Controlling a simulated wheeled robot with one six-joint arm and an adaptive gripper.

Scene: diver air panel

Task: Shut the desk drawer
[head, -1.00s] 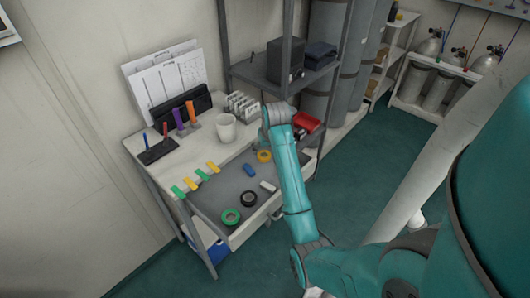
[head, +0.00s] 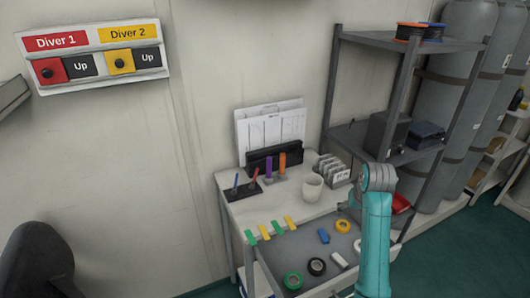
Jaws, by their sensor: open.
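The desk drawer (head: 325,288) stands pulled out from the front of the white desk (head: 247,211). Its grey inside holds a green tape roll (head: 293,281), a black tape roll (head: 317,267), a yellow tape roll (head: 342,226), a blue piece (head: 323,236) and a white piece (head: 340,261). The lower part of the drawer front is cut off by the picture's bottom edge. My teal arm rises in front of the drawer's right end and hides part of it. My gripper cannot be made out; only the arm's grey joint and teal link show.
On the desk are a white cup (head: 312,187), a pen stand (head: 243,192) and a card rack (head: 331,170). Green and yellow clips line its front edge. A grey shelf unit (head: 410,40) stands close on the right. A dark chair (head: 42,262) is at lower left.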

